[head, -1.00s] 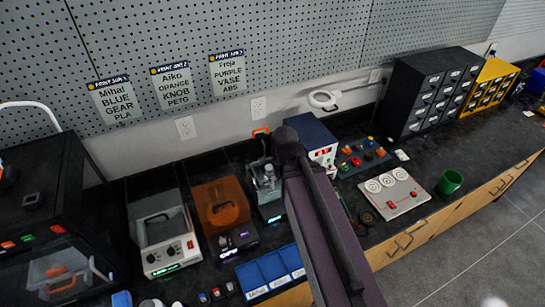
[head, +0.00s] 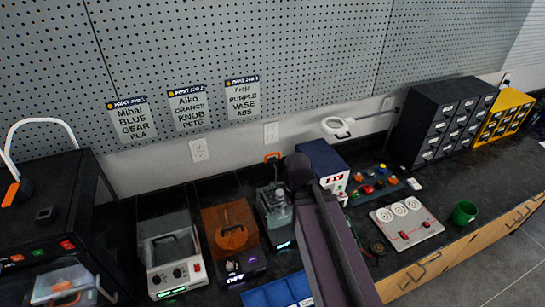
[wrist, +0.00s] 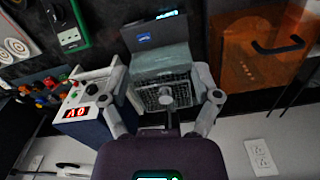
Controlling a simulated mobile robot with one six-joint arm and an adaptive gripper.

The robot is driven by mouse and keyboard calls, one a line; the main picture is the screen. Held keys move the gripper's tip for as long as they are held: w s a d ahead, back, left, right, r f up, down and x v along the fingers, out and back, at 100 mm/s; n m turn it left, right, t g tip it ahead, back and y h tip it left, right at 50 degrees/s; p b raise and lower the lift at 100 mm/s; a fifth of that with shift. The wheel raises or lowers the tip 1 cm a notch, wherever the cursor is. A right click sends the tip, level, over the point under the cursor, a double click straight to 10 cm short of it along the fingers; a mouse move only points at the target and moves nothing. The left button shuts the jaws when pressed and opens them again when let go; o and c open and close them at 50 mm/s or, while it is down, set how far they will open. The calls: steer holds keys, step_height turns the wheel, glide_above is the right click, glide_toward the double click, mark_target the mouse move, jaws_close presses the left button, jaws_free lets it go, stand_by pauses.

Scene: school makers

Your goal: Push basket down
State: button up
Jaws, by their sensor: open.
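The basket (wrist: 150,97) is a grey wire mesh one with an upright grey stem. In the wrist view it sits at the open top of a grey-green tank with a blue label. In the head view, the tank unit (head: 276,207) stands on the counter between the orange-lidded unit and the power supply, partly beside my arm. My gripper (wrist: 165,92) is open, with one finger on each side of the basket and stem in the wrist view. I cannot tell whether it touches the basket. How deep the basket sits is unclear.
An orange-lidded unit (head: 232,230) and a grey-lidded unit (head: 169,250) stand left of the tank. A power supply (head: 325,168) with a red display stands close on the right. Blue bins (head: 272,296) lie in front. A pegboard wall (head: 240,50) rises behind.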

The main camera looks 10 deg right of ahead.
steer(key=c, duration=0.6)
steer(key=shift+w+r, duration=0.1)
steer(key=shift+w, duration=0.15)
steer(key=c, duration=0.4)
steer(key=shift+w+r+m, duration=0.15)
steer(key=shift+w+m, duration=0.15)
jaws_close()
steer(key=w+r+m+p, duration=0.3)
steer(key=w+m, duration=0.2)
steer(key=w, duration=0.3)
steer(key=w+r+m+p, duration=0.4)
steer(key=w+m, duration=0.1)
steer(key=w, duration=0.3)
steer(key=w+r+m+y+p, duration=0.1)
steer(key=w+r+m+p, duration=0.2)
steer(key=w+m, duration=0.3)
steer(key=shift+w+a+r+p, duration=0.1)
steer(key=shift+w+a+p, duration=0.1)
steer(key=shift+w, duration=0.6)
steer(key=shift+w+a+r+p, duration=0.1)
steer(key=shift+w+a+p, duration=0.1)
steer(key=shift+w, duration=0.55)
steer(key=shift+f, duration=0.2)
steer(key=shift+a+f+b, duration=0.15)
steer(key=shift+f+b, duration=1.55)
steer(key=shift+b, duration=0.05)
steer(key=shift+a+f+b, duration=0.1)
steer(key=shift+f+b, duration=1.55)
steer(key=shift+b, duration=0.1)
